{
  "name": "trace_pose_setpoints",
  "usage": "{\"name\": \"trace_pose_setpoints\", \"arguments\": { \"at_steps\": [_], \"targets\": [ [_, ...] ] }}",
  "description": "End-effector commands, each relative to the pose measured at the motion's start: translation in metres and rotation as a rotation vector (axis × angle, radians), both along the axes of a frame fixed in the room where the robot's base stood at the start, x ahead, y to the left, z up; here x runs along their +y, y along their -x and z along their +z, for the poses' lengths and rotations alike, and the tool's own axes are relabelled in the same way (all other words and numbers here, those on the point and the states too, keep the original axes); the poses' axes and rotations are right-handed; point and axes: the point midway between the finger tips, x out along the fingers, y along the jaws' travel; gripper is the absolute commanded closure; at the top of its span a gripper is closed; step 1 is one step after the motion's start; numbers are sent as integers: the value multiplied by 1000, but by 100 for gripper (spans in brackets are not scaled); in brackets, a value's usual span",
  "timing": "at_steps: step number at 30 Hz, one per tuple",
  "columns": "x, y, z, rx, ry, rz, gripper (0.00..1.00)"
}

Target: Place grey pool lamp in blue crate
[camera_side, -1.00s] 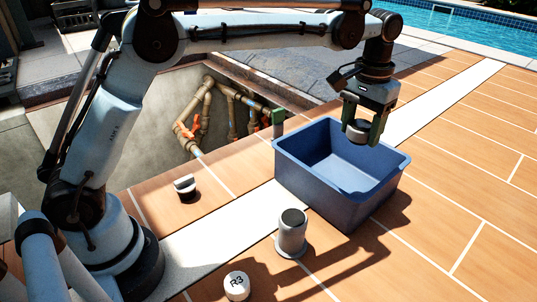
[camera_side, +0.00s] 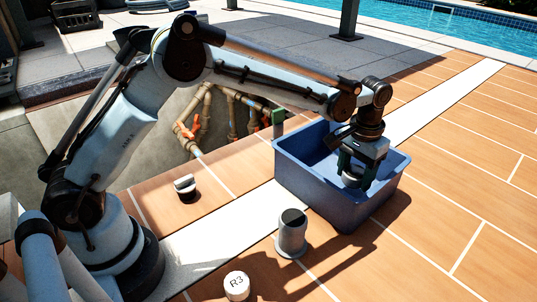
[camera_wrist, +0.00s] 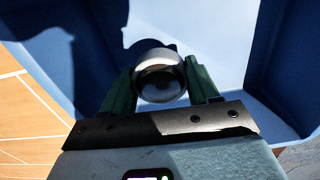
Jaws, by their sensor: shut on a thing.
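The blue crate (camera_side: 318,193) stands on the orange tiles at the right of the side view. My gripper (camera_side: 353,178) is down inside the crate's opening, near its right part. It is shut on the grey pool lamp (camera_side: 351,181), a short round piece between the fingertips. In the wrist view my green fingers (camera_wrist: 160,88) hold the lamp (camera_wrist: 160,78) from both sides, with the crate's blue wall (camera_wrist: 55,50) and pale floor around it. I cannot tell whether the lamp touches the crate floor.
A grey cylinder (camera_side: 291,234) stands in front of the crate. A white round piece marked R3 (camera_side: 237,286) and a small grey-white part (camera_side: 185,187) lie on the tiles. An open pit with pipes (camera_side: 205,115) lies behind. The tiles at right are clear.

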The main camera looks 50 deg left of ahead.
Motion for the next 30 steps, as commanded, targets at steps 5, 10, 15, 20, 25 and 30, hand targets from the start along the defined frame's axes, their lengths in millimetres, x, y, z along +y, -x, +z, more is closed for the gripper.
{"name": "trace_pose_setpoints", "arguments": {
  "at_steps": [5,10,15,20,25,30],
  "targets": [
    [0,0,-24,0,0,0,77],
    [0,0,-36,0,0,0,77],
    [0,0,-36,0,0,0,77],
    [0,0,-39,0,0,0,77],
    [0,0,-39,0,0,0,19],
    [0,0,-39,0,0,0,15]
  ]
}}
